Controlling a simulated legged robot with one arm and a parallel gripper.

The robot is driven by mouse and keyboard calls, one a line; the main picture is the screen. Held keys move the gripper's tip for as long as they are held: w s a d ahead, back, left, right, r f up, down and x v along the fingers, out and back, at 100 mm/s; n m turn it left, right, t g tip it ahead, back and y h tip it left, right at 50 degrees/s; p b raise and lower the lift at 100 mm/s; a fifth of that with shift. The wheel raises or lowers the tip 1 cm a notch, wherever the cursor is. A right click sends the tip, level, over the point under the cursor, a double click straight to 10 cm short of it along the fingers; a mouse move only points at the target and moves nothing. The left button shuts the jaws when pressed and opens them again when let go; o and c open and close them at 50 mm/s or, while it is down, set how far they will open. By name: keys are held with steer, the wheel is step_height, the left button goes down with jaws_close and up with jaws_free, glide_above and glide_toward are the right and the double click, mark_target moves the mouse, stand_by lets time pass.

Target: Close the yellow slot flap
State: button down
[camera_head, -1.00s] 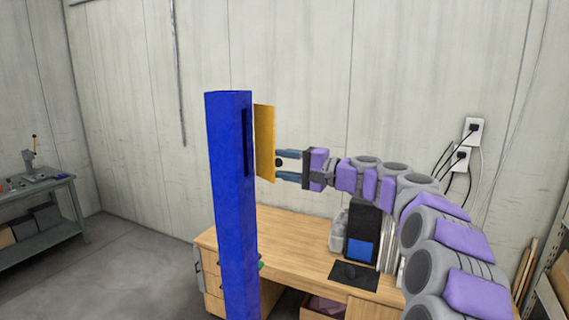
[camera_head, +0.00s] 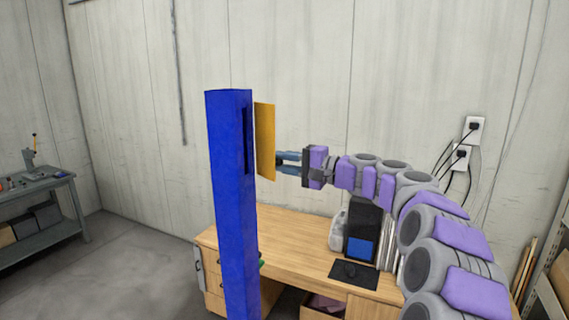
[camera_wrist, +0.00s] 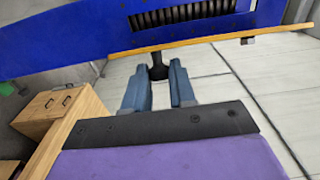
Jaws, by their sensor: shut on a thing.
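The yellow slot flap (camera_head: 265,142) stands open beside the tall blue post (camera_head: 229,200), on the right of its dark slot (camera_head: 248,140). In the wrist view the flap (camera_wrist: 210,41) shows nearly edge-on as a thin strip, with the blue post (camera_wrist: 60,40) and ribbed slot (camera_wrist: 180,14) beyond it. A dark knob (camera_wrist: 158,68) sticks out from the flap's near face. My gripper (camera_head: 279,162) is at the flap's right side, its blue fingers shut on the knob. In the wrist view the gripper's fingers (camera_wrist: 159,80) flank the knob; the exact contact is partly hidden.
A wooden desk (camera_head: 300,245) stands behind and below, with a black computer (camera_head: 362,232) and a dark mat (camera_head: 353,274). A grey workbench (camera_head: 40,190) is at the far left. Open floor lies between it and the post.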

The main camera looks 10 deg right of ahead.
mark_target(271, 169)
steer(key=shift+s+a+f, duration=0.1)
steer(key=shift+f, duration=0.1)
steer(key=s+a+m+t+h+b, duration=0.1)
steer(key=m+t+h+b, duration=0.1)
steer(key=a+m+t+h+b, duration=0.1)
steer(key=m+h+b, duration=0.1)
steer(key=s+a+m+t+h+b, duration=0.1)
steer(key=t+h+b, duration=0.1)
steer(key=h, duration=0.1)
steer(key=shift+s+a+m+t, duration=0.3)
steer(key=shift+s+a+m, duration=0.05)
steer(key=shift+a+m, duration=0.05)
steer(key=shift+s+a+f+m+t+h, duration=0.15)
steer(key=shift+a+m+h, duration=0.2)
steer(key=shift+h, duration=0.2)
steer(key=shift+w+a+r+m+t+h, duration=0.1)
steer(key=shift+a+m+t+h, duration=0.1)
steer(key=shift+m+h, duration=0.25)
steer(key=a+m+h+p, duration=0.1)
steer(key=m+h+p, duration=0.1)
steer(key=h, duration=0.1)
steer(key=a+m+h+p, duration=0.1)
steer(key=h+p, duration=0.1)
steer(key=h, duration=0.1)
steer(key=a+m+h+p, duration=0.1)
steer(key=m+h+p, duration=0.1)
steer(key=h, duration=0.1)
steer(key=shift+s+a+m, duration=0.15)
steer(key=shift+a+m, duration=0.15)
steer(key=shift+h+p, duration=0.3)
